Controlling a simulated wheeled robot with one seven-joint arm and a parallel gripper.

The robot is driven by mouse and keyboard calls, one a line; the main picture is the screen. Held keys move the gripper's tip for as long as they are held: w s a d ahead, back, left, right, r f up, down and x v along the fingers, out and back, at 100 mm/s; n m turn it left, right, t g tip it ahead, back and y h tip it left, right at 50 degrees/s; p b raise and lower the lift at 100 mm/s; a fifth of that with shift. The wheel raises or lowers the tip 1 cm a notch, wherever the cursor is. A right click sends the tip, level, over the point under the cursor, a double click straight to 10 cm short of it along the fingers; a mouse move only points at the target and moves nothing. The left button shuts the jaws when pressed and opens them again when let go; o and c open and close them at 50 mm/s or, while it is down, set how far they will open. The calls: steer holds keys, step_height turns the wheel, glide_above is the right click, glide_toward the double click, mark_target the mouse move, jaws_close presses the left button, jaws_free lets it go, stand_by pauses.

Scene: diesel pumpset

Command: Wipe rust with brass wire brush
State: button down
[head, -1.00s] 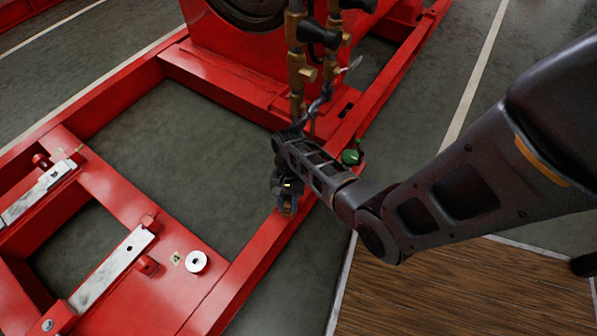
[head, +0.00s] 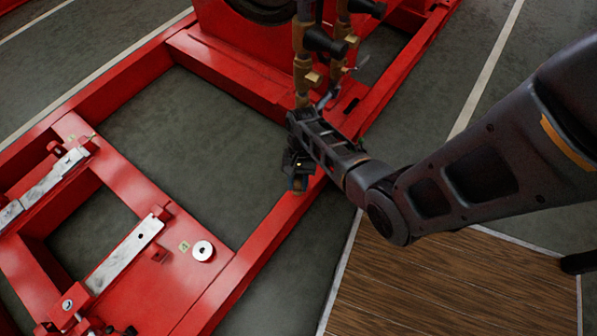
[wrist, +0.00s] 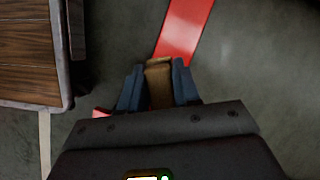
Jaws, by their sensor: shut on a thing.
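My gripper (head: 297,183) hangs over the right-hand rail of the red frame (head: 228,275) in the head view. In the wrist view my gripper (wrist: 158,84) has its two blue-grey fingers closed on a brown, wooden-looking piece, which I take to be the handle of the brass wire brush (wrist: 159,82). The brush's bristles are not visible. Worn pale-grey strips lie on the red frame at the left, one nearer (head: 125,253) and one farther (head: 45,185); I cannot clearly make out rust on them.
Brass pipes with black-handled valves (head: 302,65) stand just behind my gripper. A wooden platform (head: 440,285) is at the lower right. Open dark floor (head: 190,150) shows inside the frame.

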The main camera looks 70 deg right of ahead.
steer(key=shift+r+p, duration=1.25)
steer(key=shift+r, duration=0.2)
